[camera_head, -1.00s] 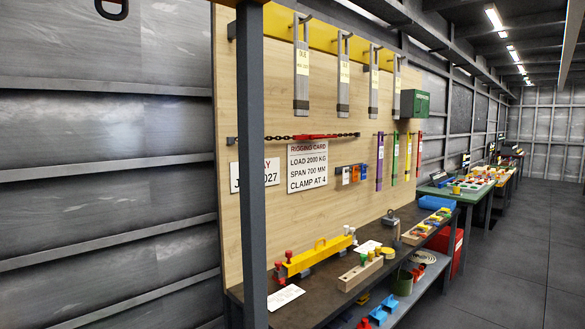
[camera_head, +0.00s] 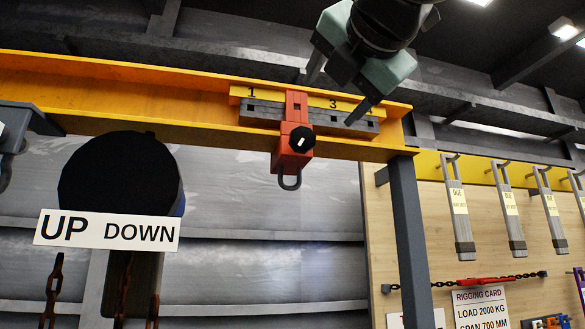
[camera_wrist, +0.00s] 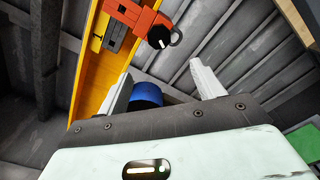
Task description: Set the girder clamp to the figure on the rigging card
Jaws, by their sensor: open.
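The orange-red girder clamp (camera_head: 291,163) hangs on the yellow girder (camera_head: 185,105), between the figures 1 and 3 of the scale plate (camera_head: 246,100). A black knob (camera_head: 302,140) with a white mark is on the clamp's front; a grey hook loop hangs below. The rigging card (camera_head: 480,307) reads load 2000 kg; its bottom is cut off. My gripper (camera_head: 338,91) is open and empty, up and right of the clamp, apart from it. The wrist view shows the clamp (camera_wrist: 139,21) beyond the fingers.
A grey post (camera_head: 410,225) holds up the girder's right end. A sign reading UP DOWN (camera_head: 107,231) and rusty chains (camera_head: 54,285) are at the left. Grey slings (camera_head: 459,215) hang on the wooden board at the right.

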